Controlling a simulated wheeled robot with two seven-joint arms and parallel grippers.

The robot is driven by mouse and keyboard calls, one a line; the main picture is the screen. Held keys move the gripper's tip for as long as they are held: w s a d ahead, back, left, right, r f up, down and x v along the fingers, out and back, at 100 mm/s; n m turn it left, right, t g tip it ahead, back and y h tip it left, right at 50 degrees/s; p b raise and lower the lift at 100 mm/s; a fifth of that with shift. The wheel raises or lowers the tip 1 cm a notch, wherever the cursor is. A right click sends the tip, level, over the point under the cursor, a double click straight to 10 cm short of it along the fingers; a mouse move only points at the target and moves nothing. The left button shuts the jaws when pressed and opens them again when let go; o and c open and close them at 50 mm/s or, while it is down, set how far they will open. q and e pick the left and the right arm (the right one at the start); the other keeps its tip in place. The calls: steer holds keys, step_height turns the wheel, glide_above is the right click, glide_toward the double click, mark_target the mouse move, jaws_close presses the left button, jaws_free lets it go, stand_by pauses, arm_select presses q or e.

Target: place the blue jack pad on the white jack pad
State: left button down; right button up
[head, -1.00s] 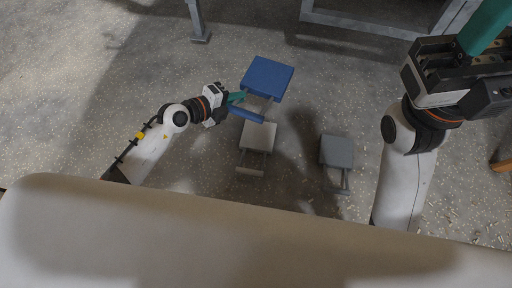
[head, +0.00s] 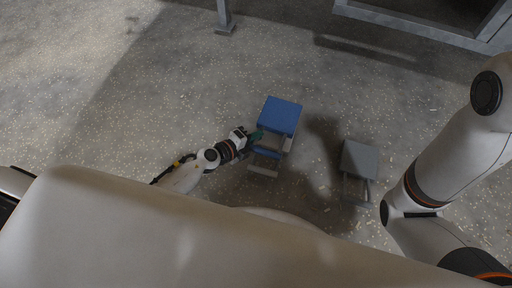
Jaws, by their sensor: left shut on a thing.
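The blue jack pad (head: 280,115) is a square blue plate with a handle bar (head: 266,153) on its near side. My left gripper (head: 256,138) is shut on the blue jack pad at its handle, at the left. My right gripper is out of view.
A grey jack pad (head: 360,159) with its own handle lies on the floor to the right. A grey metal leg (head: 224,18) and a metal frame (head: 420,28) stand at the back. The speckled floor at the left is clear.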

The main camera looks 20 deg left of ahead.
arm_select(q)
step_height(320, 180, down, 4)
steer(key=b, duration=0.4)
steer(key=shift+f, duration=0.25)
steer(key=shift+r, duration=0.1)
steer(key=c, duration=1.5)
jaws_free()
